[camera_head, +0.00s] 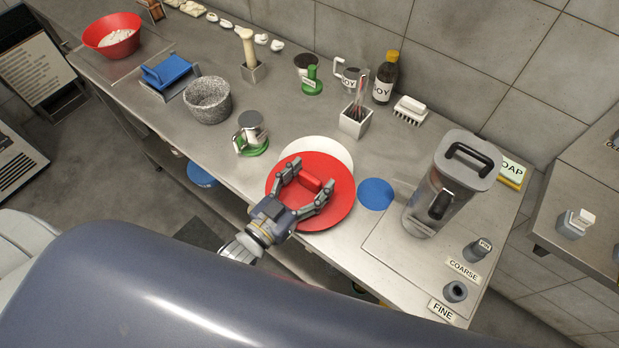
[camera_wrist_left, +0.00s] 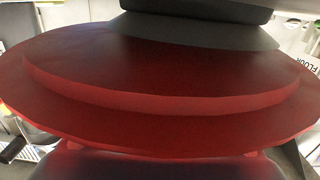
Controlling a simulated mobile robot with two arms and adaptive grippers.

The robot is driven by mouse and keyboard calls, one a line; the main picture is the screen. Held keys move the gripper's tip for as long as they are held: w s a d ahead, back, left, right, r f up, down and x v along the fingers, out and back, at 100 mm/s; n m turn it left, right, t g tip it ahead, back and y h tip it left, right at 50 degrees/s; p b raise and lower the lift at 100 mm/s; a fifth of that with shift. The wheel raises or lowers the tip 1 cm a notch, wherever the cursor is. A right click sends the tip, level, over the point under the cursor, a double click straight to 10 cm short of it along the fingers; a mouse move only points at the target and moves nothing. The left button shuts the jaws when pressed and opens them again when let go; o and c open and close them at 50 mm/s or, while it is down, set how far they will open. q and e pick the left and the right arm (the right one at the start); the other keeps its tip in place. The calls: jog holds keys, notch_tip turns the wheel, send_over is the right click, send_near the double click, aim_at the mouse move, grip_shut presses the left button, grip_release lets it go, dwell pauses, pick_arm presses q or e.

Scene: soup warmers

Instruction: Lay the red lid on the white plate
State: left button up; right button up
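I cannot tell whether the lid touches the plate. My left gripper (camera_head: 312,177) is over the lid, its fingers spread on both sides of the handle with gaps visible. In the left wrist view the lid (camera_wrist_left: 160,75) fills most of the picture. The right gripper is not in view.
A green-based jar (camera_head: 251,138) stands left of the plate, and a blue disc (camera_head: 376,194) lies right of it. A grey lidded container (camera_head: 443,195) stands farther right. A brush holder (camera_head: 355,121) stands behind. The counter's front edge is close to the lid.

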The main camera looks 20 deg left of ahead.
pick_arm(q)
jog(key=shift+r, duration=0.3)
jog(key=b+v, duration=0.2)
jog(key=v, duration=1)
jog(key=shift+f, duration=0.15)
